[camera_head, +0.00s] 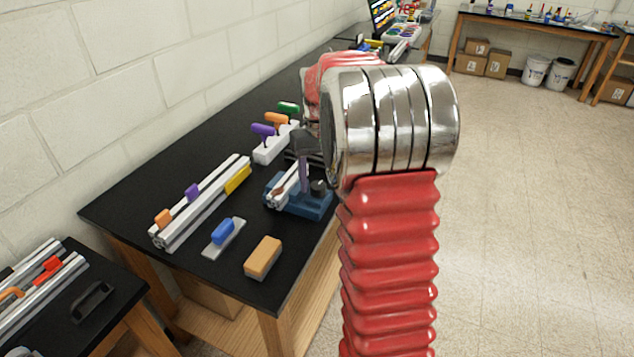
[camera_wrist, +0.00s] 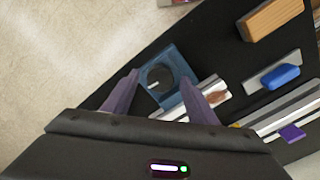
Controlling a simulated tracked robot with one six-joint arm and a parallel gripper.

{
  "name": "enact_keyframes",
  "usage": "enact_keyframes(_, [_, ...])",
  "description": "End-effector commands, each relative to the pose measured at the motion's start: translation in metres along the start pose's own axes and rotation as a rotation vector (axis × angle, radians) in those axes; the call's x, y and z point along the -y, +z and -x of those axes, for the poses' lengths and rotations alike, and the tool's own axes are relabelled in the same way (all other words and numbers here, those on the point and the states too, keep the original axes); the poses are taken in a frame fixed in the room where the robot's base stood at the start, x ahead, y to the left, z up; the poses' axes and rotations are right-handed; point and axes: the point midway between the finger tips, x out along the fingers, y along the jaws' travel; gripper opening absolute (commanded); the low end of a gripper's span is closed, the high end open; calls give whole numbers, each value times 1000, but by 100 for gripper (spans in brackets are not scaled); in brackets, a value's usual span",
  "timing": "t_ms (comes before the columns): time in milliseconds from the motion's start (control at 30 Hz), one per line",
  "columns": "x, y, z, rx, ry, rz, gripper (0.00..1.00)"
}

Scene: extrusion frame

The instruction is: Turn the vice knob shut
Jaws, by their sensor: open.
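The blue vice (camera_head: 304,203) stands on the black bench near its right edge, with silver extrusion bars (camera_head: 287,186) beside or in it. Its dark round knob (camera_head: 319,187) faces up. In the wrist view the knob (camera_wrist: 158,77) has a small white mark and sits on the blue vice body (camera_wrist: 182,68). My gripper (camera_wrist: 161,92) is open, its two purple-grey fingers spread to the left and right of the knob in that view. I cannot tell the gap in height between fingertips and knob. In the head view my red and chrome arm hides part of the gripper.
A tan block (camera_head: 263,257) and a blue-handled tool (camera_head: 223,234) lie toward the bench's near end. Extrusion bars with coloured clips (camera_head: 203,203) lie to the left. A white holder (camera_head: 272,146) with coloured handles stands behind the vice. The floor at right is clear.

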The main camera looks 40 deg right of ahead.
Motion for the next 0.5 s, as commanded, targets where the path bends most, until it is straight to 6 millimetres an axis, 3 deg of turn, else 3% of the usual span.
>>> enact_keyframes(400, [0,0,-11,0,0,0,52])
enact_keyframes(500, [0,0,-10,0,0,0,47])
